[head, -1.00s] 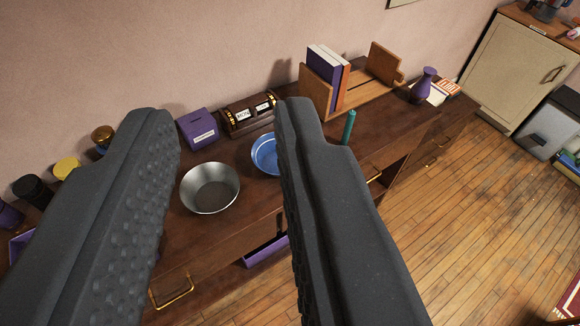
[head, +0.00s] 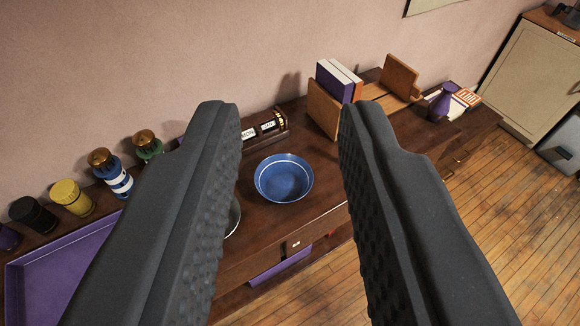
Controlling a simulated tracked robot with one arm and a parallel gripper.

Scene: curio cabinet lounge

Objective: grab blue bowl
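The blue bowl (head: 284,180) is round with a pale line near its rim. It sits upright on the dark wooden cabinet top (head: 262,222). My gripper (head: 286,112) is open, with its two dark fingers wide apart. In the picture the bowl shows in the gap between the fingers, and nothing is held. The bowl is in full view, apart from both fingers.
A metal bowl (head: 235,217) is mostly hidden behind the left finger. A bookend with books (head: 337,85) and a purple vase (head: 442,101) stand right. Several lighthouse-like and jar items, including a yellow one (head: 71,197), stand left by a purple tray (head: 55,262).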

